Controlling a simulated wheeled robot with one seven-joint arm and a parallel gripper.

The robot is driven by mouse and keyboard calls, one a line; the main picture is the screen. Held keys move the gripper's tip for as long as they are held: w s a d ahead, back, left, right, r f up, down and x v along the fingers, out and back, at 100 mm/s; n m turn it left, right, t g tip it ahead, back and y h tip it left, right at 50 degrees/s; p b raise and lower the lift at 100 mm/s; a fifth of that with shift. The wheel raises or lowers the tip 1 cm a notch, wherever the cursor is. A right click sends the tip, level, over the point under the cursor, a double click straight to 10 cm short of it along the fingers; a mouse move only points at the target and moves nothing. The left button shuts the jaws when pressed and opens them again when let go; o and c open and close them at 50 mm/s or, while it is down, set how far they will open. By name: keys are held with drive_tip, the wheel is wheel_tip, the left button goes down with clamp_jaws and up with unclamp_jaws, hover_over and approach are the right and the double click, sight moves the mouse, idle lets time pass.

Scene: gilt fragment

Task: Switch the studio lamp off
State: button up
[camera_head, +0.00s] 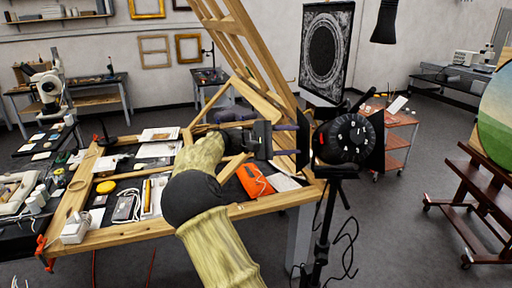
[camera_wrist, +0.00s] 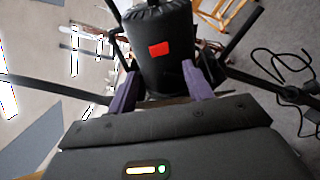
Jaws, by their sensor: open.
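The studio lamp (camera_head: 347,140) is a black round housing with a white-marked dial on its back, mounted on a black stand. A small red switch (camera_head: 321,138) shows at the left of its back. My gripper (camera_head: 300,140) is open, with purple fingers pointing right toward the lamp, just left of the switch. In the wrist view, the lamp's black body (camera_wrist: 155,75) lies ahead of my gripper (camera_wrist: 162,82), and the red switch (camera_wrist: 158,49) faces the camera, above the gap between the fingers. Whether a fingertip touches the lamp cannot be told.
A wooden-framed worktable (camera_head: 130,233) with tools and an orange box (camera_head: 255,181) lies under my arm. A tilted wooden frame (camera_head: 250,50) rises behind my gripper. Loose cables hang by the lamp stand (camera_head: 323,225). An easel (camera_head: 470,205) stands at right, with clear floor before it.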

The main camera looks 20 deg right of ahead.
drive_tip(key=b+v, duration=0.2)
drive_tip(key=v, duration=0.9)
drive_tip(key=shift+d+f, duration=0.1)
drive_tip(key=shift+d, duration=0.1)
drive_tip(key=s+d+f+t+y, duration=0.1)
drive_tip(key=s+d+f+y, duration=0.15)
drive_tip(key=f, duration=0.25)
drive_tip(key=s+d+f+n+t+y+b, duration=0.1)
drive_tip(key=s+d+f+y, duration=0.15)
drive_tip(key=f, duration=0.35)
drive_tip(key=s+d+f+t+y, duration=0.1)
drive_tip(key=s+f+y, duration=0.15)
drive_tip(key=f, duration=0.25)
drive_tip(key=s+a+f+m+t+y+b, duration=0.1)
drive_tip(key=s+a+f+m+t+y, duration=0.1)
drive_tip(key=s+a+f+y, duration=0.3)
drive_tip(key=s+a+f+m+t+y, duration=0.2)
drive_tip(key=s+a+f+y, duration=0.2)
drive_tip(key=s+a+f, duration=0.3)
drive_tip(key=s+a, duration=0.5)
drive_tip(key=s, duration=0.2)
drive_tip(key=shift+s+f+y+b, duration=0.2)
drive_tip(key=shift+s+y+b, duration=0.15)
drive_tip(key=shift+b, duration=0.05)
